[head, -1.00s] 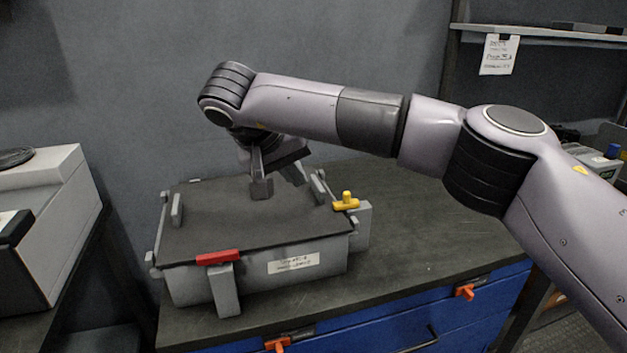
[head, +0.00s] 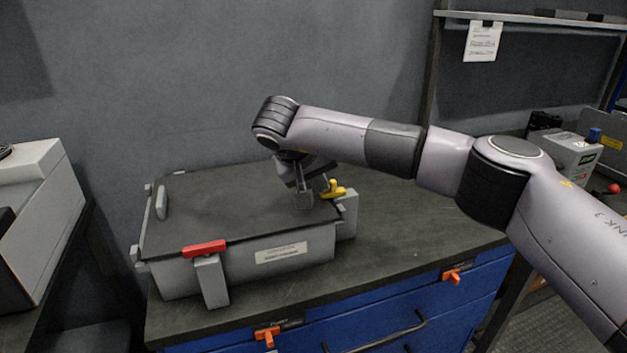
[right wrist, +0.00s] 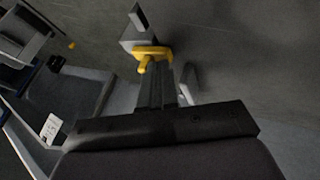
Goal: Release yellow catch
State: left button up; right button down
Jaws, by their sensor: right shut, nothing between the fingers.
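The yellow catch (head: 336,189) sits on the right side of the grey box (head: 300,255), at the edge of its dark lid (head: 220,205). My right gripper (head: 305,197) hangs above the right part of the lid, just left of the yellow catch. Its fingers are shut with nothing between them. In the right wrist view the yellow catch (right wrist: 153,54) shows right at the fingertips (right wrist: 160,72); I cannot tell whether they touch. A red catch (head: 205,248) is on the front of the box, lying across a grey upright latch. My left gripper is not in view.
The box stands on a dark worktop (head: 400,225) with blue drawers (head: 380,322) and orange drawer tabs below. The worktop right of the box is clear. A light grey unit (head: 45,215) stands at the left. A shelf with a paper note (head: 482,41) is at the back right.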

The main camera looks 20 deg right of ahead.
aim_at(334, 193)
jog(key=shift+d+r+p, duration=0.15)
jog(key=shift+d+p, duration=0.15)
jog(key=shift+d, duration=0.2)
jog(key=shift+d+p, duration=0.45)
jog(key=shift+d, duration=0.8)
